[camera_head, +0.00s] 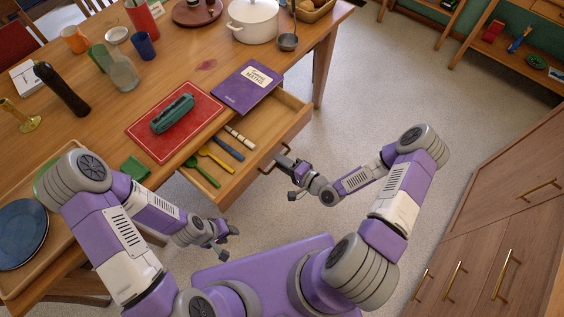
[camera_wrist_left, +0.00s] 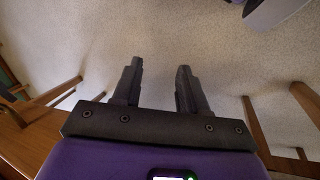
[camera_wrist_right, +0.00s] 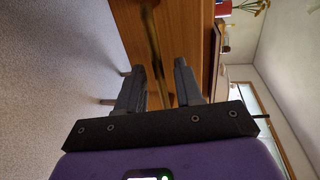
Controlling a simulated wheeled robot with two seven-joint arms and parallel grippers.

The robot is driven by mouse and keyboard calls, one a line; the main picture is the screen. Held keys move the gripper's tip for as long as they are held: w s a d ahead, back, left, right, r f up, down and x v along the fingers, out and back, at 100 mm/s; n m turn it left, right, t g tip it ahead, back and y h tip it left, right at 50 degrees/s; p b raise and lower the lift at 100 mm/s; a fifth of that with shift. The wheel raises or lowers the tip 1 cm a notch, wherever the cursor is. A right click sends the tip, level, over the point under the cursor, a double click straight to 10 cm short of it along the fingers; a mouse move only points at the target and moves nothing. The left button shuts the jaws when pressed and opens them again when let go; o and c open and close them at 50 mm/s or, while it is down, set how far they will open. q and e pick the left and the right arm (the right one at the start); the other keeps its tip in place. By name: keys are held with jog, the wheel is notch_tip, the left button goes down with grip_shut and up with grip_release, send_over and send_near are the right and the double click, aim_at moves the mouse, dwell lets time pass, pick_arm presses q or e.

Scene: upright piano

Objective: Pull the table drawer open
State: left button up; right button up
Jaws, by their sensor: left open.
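The table drawer (camera_head: 288,121) stands pulled out from the wooden table, so its inside shows in the head view. Several coloured-handled utensils lie in it. Its brass handle (camera_head: 269,161) is on the front panel, and in the right wrist view the handle bar (camera_wrist_right: 155,50) runs lengthwise in the space between my fingers. My right gripper (camera_head: 286,178) is in front of the drawer, close to the handle, with its fingers apart; whether a finger touches the bar I cannot tell. My left gripper (camera_head: 228,243) is open and empty, low over the floor, left of my right gripper.
Cabinets with brass handles (camera_head: 506,272) stand at the right. Carpet (camera_head: 350,95) is clear beyond the drawer.

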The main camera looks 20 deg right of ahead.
jog(key=shift+s, duration=0.1)
jog(key=p+v, duration=0.1)
jog(key=v, duration=0.6)
jog(key=shift+s, duration=0.15)
jog(key=shift+d+r, duration=0.1)
jog(key=shift+d, duration=0.05)
dwell(0.3)
jog(key=s+a+f+n+g+h+p, duration=0.1)
jog(key=s+a+f+n+g+h, duration=0.15)
jog(key=a+f+n+g, duration=0.35)
jog(key=s+a+r+n+g+h, duration=0.1)
jog(key=s+a+n+g+h, duration=0.1)
jog(key=s+g, duration=0.4)
jog(key=shift+s+a+n+g+p, duration=0.3)
jog(key=shift+s+p, duration=0.1)
jog(key=shift+s, duration=0.75)
